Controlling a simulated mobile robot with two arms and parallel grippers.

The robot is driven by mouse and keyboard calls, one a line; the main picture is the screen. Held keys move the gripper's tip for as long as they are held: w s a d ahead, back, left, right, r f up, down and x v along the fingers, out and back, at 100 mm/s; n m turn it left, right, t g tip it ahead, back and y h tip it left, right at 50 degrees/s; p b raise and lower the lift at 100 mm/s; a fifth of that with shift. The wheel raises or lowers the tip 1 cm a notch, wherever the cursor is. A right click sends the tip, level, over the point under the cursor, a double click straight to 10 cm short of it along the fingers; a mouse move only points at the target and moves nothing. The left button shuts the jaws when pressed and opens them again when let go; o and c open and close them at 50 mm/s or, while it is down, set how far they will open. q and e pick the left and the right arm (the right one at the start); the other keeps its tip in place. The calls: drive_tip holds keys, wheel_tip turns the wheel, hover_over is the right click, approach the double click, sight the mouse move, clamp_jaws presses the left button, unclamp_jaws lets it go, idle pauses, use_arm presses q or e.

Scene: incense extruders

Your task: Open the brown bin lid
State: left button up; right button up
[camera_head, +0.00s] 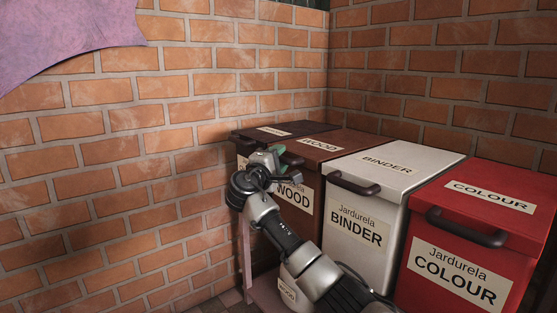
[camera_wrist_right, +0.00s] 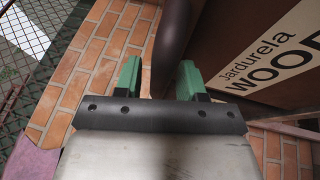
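The brown bin's lid (camera_head: 346,136), labelled WOOD, is down. Its front (camera_head: 318,178) also reads WOOD and is partly hidden by my right arm. My right gripper (camera_head: 270,158) is at the upper front of this bin, by its lid handle. In the right wrist view, the green fingertips (camera_wrist_right: 159,78) are apart, and the dark handle (camera_wrist_right: 173,40) runs between them, nearer the right finger. The fingers are not closed on it. The bin's brown front (camera_wrist_right: 225,45) is to the right. My left gripper is not in view.
A darker bin (camera_head: 300,127) stands left of the brown one. A white BINDER bin (camera_head: 405,160) and a red COLOUR bin (camera_head: 480,215) stand to its right. A brick wall (camera_head: 120,190) closes off the left and back. A purple cloth (camera_head: 70,30) hangs upper left.

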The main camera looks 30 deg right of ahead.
clamp_jaws()
drive_tip(key=shift+r, duration=0.15)
